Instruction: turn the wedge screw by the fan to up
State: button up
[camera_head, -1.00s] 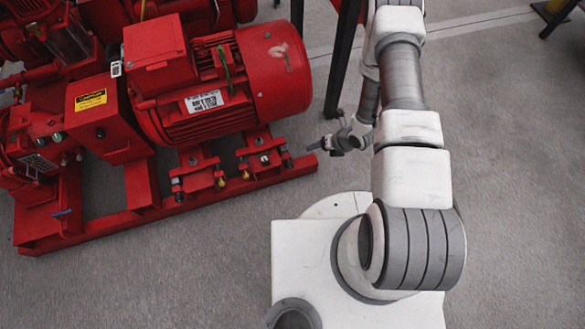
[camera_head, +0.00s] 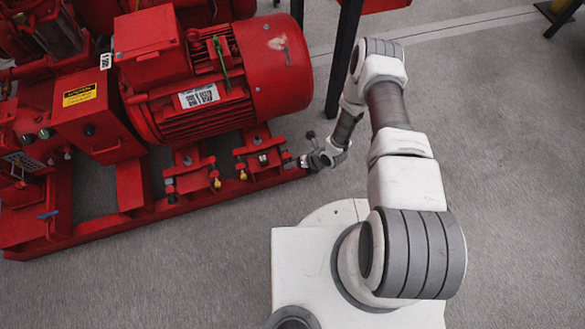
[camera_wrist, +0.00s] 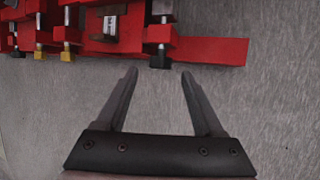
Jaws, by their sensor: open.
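The red motor's rounded fan end (camera_head: 278,62) faces right in the head view, above a red base rail with small screws at the motor feet. At the foot by the fan, a screw with a black head (camera_wrist: 160,60) shows in the wrist view, pointing down from a red block. I take it as the wedge screw. My gripper (camera_head: 301,162) is at the right end of the rail in the head view. In the wrist view my gripper (camera_wrist: 158,72) is open and empty, its fingertips just short of the black head, which lies between their lines.
Screws with yellow heads (camera_wrist: 68,55) sit left of the black one. The red rail (camera_wrist: 212,50) extends right of it. A dark table leg (camera_head: 343,58) stands behind my arm.

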jog(key=shift+b+x, duration=0.5)
jog(key=shift+x, duration=1.2)
grip_shut()
